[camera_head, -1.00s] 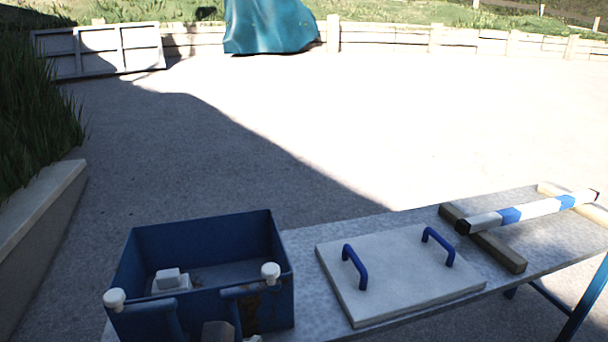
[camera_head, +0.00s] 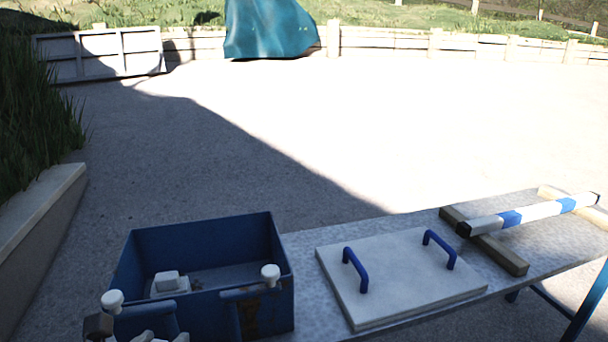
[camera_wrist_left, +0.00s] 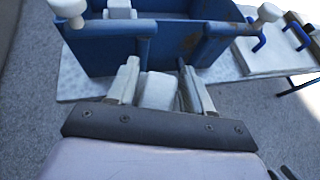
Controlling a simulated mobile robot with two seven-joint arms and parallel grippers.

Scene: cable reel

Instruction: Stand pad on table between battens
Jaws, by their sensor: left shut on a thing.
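A flat white slab with two blue handles (camera_head: 395,285) lies on the speckled grey table, left of the wooden battens; I cannot tell if it is the pad. My left gripper (camera_head: 160,338) is low at the near side of a blue crate. In the left wrist view a white block (camera_wrist_left: 158,90) sits between its fingers (camera_wrist_left: 160,82), which are shut on it. My right gripper is out of view.
The open blue crate (camera_head: 205,235) stands at the table's left end, with white-knobbed posts on its near side and a white stepped block (camera_head: 168,283) inside. A strip of table shows between crate and slab. A low wall (camera_head: 40,225) runs at left; paving behind is clear.

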